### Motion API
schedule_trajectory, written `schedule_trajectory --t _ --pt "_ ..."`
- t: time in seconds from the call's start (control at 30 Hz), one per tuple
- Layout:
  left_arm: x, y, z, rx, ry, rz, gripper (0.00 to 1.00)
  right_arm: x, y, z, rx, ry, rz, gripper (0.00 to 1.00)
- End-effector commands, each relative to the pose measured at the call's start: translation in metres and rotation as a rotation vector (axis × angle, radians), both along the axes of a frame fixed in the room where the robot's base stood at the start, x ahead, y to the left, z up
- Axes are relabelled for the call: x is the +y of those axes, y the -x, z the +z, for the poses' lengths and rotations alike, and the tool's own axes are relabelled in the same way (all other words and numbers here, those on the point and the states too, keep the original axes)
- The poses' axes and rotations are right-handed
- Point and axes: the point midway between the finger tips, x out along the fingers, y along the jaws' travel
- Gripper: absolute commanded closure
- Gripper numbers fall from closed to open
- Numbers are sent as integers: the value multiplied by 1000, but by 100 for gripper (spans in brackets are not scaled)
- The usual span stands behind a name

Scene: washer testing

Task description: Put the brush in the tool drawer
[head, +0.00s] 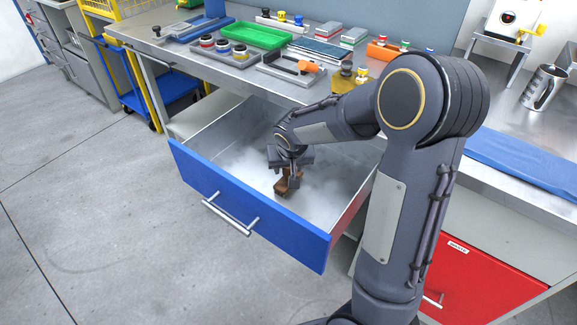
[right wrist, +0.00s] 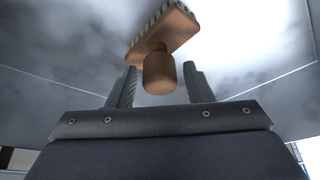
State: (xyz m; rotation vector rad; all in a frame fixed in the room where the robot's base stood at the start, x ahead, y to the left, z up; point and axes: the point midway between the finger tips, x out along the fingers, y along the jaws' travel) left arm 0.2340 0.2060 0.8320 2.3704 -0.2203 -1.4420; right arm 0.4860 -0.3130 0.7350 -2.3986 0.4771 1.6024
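The open tool drawer has a blue front (head: 245,205) and a pale metal inside, and it is pulled out below the workbench. The brush (head: 288,185) is brown and wooden and is inside the drawer, low over or on its floor; I cannot tell whether it touches. My right gripper (head: 289,174) reaches down into the drawer at the brush. In the right wrist view the brush (right wrist: 165,40) shows its block, bristles and round handle. The right gripper's fingers (right wrist: 159,88) stand apart on both sides of the handle, with gaps. My left gripper is out of view.
The workbench above holds a green tray (head: 257,36), a grey tray with an orange-handled tool (head: 305,66) and other parts. A red drawer (head: 480,280) is at the lower right. The drawer walls surround my right gripper. Open floor lies to the left.

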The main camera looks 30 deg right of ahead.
Motion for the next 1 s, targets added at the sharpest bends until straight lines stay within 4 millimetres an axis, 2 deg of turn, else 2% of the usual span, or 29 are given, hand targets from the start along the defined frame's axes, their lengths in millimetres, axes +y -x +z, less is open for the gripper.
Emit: schedule_trajectory --t 0.27,0.43,0.8,1.0 --pt "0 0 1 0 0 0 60 0 0 0 0 0 0 49" --pt "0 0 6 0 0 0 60 1 2 10 -2 0 0 49" --pt "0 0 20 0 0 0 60 13 28 82 -6 -2 1 49" --pt "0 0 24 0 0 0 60 16 39 107 -3 -1 0 49"
